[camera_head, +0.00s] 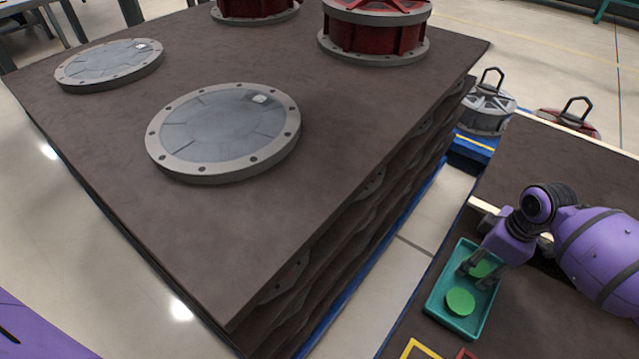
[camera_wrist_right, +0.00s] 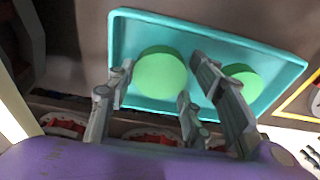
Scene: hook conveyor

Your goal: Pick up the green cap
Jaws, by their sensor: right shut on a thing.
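Two round green caps are at a teal tray (camera_head: 447,283) on the brown surface at the right of the head view. The far cap (camera_head: 481,268) is partly hidden by my right gripper (camera_head: 469,268); the near cap (camera_head: 460,302) lies in the tray in plain sight. In the right wrist view my right gripper (camera_wrist_right: 160,75) is shut on one green cap (camera_wrist_right: 161,74), with fingers at its sides. The other cap (camera_wrist_right: 242,76) lies to the right, partly behind a finger. I cannot tell whether the held cap is clear of the tray floor. My left gripper is not in view.
A large brown stack (camera_head: 270,215) fills the middle, with grey round covers (camera_head: 222,130) and red flanged parts (camera_head: 375,35) on top. Hooked parts (camera_head: 487,108) stand behind. A yellow frame (camera_head: 420,347) lies in front of the tray.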

